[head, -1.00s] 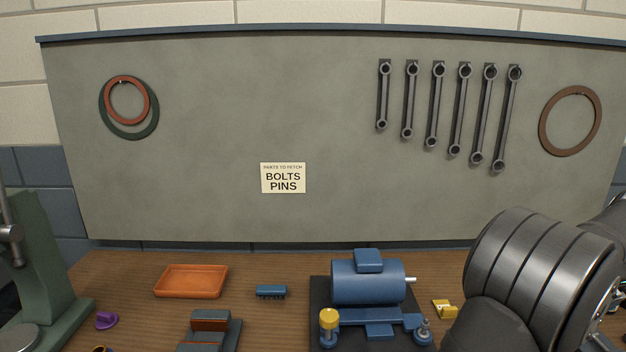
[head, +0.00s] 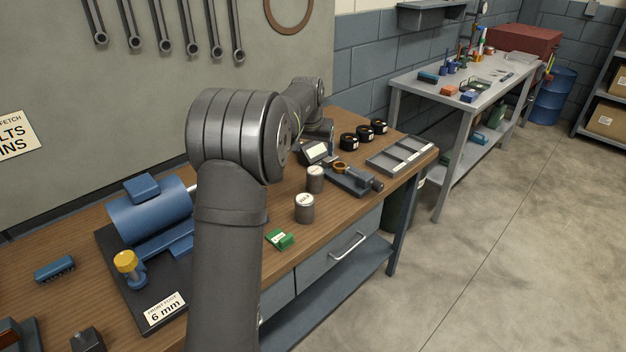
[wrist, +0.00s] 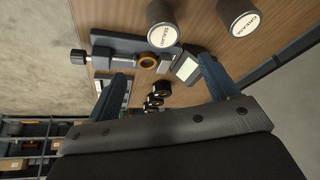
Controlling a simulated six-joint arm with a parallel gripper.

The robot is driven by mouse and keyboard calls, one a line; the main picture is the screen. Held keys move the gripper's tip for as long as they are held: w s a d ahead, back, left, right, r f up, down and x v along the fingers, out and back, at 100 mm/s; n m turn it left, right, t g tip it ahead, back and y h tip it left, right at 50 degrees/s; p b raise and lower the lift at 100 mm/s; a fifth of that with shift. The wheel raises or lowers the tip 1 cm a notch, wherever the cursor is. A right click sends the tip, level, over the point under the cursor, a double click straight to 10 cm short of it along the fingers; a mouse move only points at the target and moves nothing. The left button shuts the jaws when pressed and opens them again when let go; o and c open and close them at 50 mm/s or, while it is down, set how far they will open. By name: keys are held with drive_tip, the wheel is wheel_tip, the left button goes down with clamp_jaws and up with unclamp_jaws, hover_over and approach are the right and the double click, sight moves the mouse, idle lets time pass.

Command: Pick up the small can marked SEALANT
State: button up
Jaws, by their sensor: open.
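My arm mostly hides the gripper in the head view.
A small vise (head: 352,180), a display device (head: 315,153), several black rolls (head: 364,133) and a grey divided tray (head: 385,163) stand right of the cans. A green block (head: 279,239) lies in front. A blue motor (head: 150,208) is at left.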

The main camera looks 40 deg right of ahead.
sight(317, 171)
drive_tip(key=x, duration=1.1)
drive_tip(key=shift+w+d+f, duration=0.1)
drive_tip(key=shift+w+f, duration=0.05)
drive_tip(key=shift+f, duration=0.15)
drive_tip(key=shift+a+x, duration=0.15)
drive_tip(key=shift+x, duration=1.2)
drive_tip(key=shift+a+x, duration=0.15)
drive_tip(key=shift+x, duration=1.15)
drive_tip(key=shift+w, duration=0.15)
drive_tip(key=shift+c, duration=0.2)
drive_tip(key=c, duration=1.2)
